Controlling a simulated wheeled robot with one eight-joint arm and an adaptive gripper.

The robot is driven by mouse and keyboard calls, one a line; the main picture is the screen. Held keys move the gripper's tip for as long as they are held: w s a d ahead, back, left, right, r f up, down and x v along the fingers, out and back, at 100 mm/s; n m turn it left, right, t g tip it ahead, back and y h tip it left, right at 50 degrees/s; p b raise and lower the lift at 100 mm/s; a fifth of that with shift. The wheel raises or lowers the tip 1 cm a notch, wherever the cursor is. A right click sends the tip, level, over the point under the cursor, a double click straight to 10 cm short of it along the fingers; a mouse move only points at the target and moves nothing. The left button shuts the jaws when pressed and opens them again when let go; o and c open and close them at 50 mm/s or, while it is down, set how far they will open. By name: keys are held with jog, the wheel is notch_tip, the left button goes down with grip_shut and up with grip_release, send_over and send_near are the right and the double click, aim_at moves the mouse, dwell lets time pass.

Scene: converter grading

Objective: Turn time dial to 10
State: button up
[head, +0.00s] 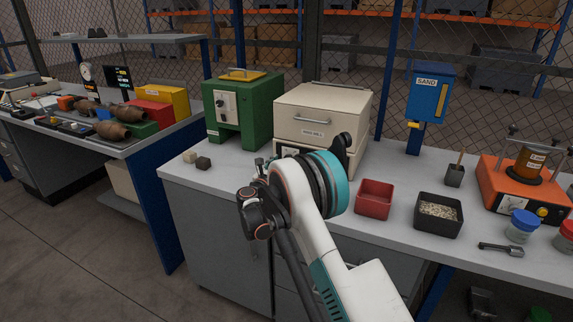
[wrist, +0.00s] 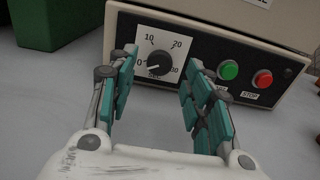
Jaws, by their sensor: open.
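The time dial (wrist: 158,63) is a black knob on a white plate marked 0, 10, 20 and 30, on the cream machine's front panel (wrist: 210,65). Its pointer appears to face left, near the 0. My gripper (wrist: 161,60) is open, with its teal-padded fingers on the left and right of the dial in the wrist view. Nothing is held between them, and I cannot tell whether either finger touches the knob. In the head view the cream machine (head: 322,115) stands on the bench, and my arm hides its dial.
A green button (wrist: 228,70) and a red button (wrist: 262,79) sit right of the dial. A green machine (head: 240,105) stands to the left. A red tray (head: 374,197) and a black tray of grains (head: 438,230) lie right of my arm on the grey bench (head: 220,178).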

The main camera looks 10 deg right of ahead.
jog(key=shift+b+x, duration=0.5)
jog(key=shift+x, duration=1.7)
jog(key=c, duration=1)
